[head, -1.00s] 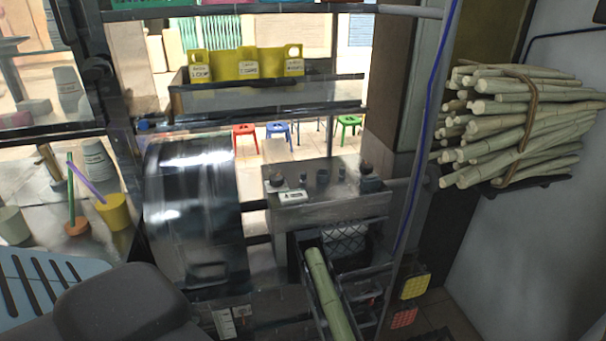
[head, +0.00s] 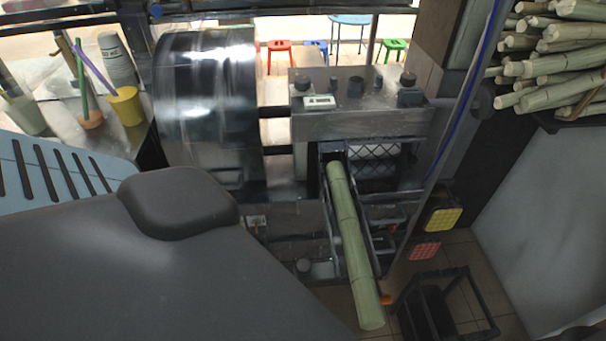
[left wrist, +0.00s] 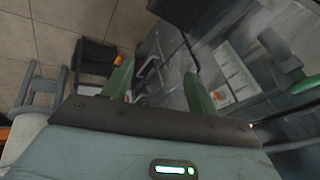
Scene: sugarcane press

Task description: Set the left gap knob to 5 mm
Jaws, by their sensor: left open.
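The press (head: 360,124) stands at the centre of the head view, with a grey metal top. The left gap knob (head: 303,84) is a small dark knob at the top's left end, behind a small pale display (head: 319,101). The display's digits are too small to read. A matching dark knob (head: 408,88) is at the right end. My left gripper (left wrist: 158,88) shows in the left wrist view with its two green fingers apart and nothing between them. It is away from the knobs, which I cannot make out in that view. My right gripper is not in view.
A cane stalk (head: 355,245) lies in the feed chute below the press. Cups stand on the left counter, and a cane bundle (head: 560,55) is at the right. A black stool (head: 440,305) is on the floor.

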